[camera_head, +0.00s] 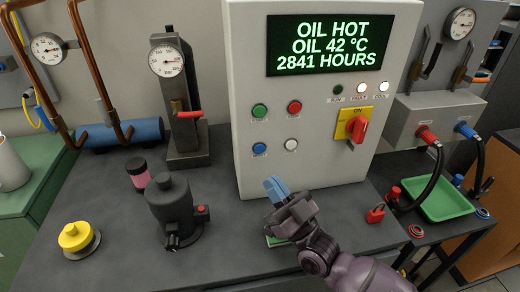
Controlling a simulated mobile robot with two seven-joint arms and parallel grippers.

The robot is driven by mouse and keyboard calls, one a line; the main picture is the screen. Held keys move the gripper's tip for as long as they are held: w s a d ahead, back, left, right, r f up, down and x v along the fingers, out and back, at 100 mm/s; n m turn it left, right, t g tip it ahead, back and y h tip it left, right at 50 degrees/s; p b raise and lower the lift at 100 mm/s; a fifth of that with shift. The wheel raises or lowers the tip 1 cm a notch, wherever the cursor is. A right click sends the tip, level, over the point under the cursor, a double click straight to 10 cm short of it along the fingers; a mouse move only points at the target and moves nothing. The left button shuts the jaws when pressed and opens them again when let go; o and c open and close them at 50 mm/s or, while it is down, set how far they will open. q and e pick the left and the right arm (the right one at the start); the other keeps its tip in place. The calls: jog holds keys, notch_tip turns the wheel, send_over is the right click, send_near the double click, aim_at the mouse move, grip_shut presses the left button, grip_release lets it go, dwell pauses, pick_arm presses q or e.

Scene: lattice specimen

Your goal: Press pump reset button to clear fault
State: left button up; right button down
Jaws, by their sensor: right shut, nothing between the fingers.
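A light grey control cabinet (240,70) stands on the dark bench. Its screen (330,45) reads "OIL HOT, OIL 42 °C, 2841 HOURS". Four buttons sit below: green (259,111), red (294,107), blue (259,149) and white (291,145). Their labels are too small to read surely. Of the lamps, RUN (337,89) is dark; FAULT (362,88) and COOL (384,87) look bright. My right gripper (272,184) is shut and empty, its blue fingertips below the blue button and apart from it. My left gripper is out of view.
A red rotary switch (356,128) is on the cabinet's yellow plate. A dark pump-like body (171,205), pink-filled jar (138,174) and yellow knob (75,236) stand left. A red padlock (376,213) and green tray (445,200) lie right. A green object under my wrist is mostly hidden.

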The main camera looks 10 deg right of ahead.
aim_at(260, 149)
jog(key=w+b, duration=0.2)
jog(key=w, duration=0.6)
jog(key=shift+w, duration=0.2)
jog(key=shift+w+b, duration=0.2)
jog(key=shift+b, duration=0.1)
dwell(1.8)
jog(key=shift+w, duration=0.2)
jog(key=shift+w, duration=0.35)
dwell(0.8)
jog(key=shift+s, duration=0.8)
jog(key=shift+s+p, duration=0.1)
jog(key=shift+p, duration=0.25)
